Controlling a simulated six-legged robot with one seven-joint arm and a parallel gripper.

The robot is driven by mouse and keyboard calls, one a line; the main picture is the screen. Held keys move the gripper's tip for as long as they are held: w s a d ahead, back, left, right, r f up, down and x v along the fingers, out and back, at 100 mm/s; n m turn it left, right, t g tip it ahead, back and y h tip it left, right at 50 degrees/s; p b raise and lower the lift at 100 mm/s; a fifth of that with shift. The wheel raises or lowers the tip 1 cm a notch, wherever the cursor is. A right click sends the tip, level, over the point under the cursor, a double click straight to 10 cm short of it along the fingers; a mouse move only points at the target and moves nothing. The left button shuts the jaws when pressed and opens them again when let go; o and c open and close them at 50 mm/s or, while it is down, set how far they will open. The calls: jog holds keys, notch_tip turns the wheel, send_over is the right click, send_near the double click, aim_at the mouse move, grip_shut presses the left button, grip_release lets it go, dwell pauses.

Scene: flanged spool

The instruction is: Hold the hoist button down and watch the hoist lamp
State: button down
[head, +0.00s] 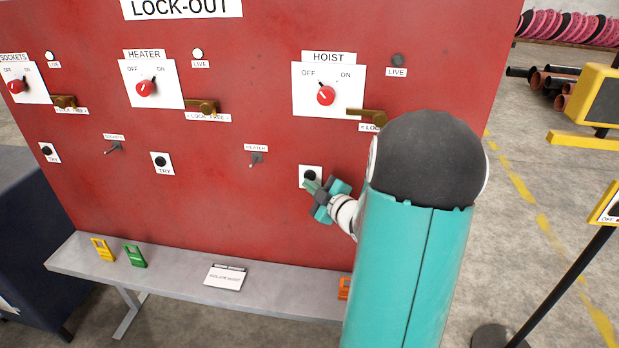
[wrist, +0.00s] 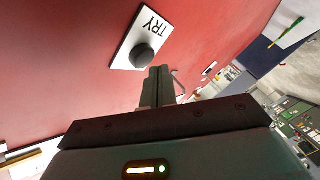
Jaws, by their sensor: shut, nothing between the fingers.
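The hoist button (head: 309,175) is a black round button on a white plate at the lower right of the red board. In the wrist view the black button (wrist: 145,54) sits on a plate marked TRY. My gripper (head: 313,187) is shut and empty, its tips at the button's lower edge in the head view. In the wrist view my gripper (wrist: 159,71) points close beside the button; I cannot tell if it touches. The hoist lamp (head: 397,60) is dark grey and looks unlit. The red hoist switch (head: 325,95) appears turned toward OFF.
The heater lamp (head: 197,54) and sockets lamp (head: 50,56) look white. A brass hasp (head: 368,115) is partly behind my arm. The grey shelf (head: 180,277) below holds yellow (head: 102,250), green (head: 135,256) and orange (head: 344,289) padlocks and a card (head: 225,277).

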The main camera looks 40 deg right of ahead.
jog(key=shift+w+d, duration=0.2)
jog(key=shift+d, duration=0.1)
jog(key=shift+w+d, duration=0.3)
jog(key=shift+d, duration=0.1)
dwell(2.2)
dwell(0.9)
jog(key=shift+s+a, duration=0.55)
jog(key=shift+a, duration=0.15)
jog(key=shift+s+a, duration=0.8)
jog(key=shift+a, duration=0.2)
jog(key=shift+s+a, duration=0.75)
jog(key=shift+a, duration=0.25)
jog(key=shift+w, duration=0.1)
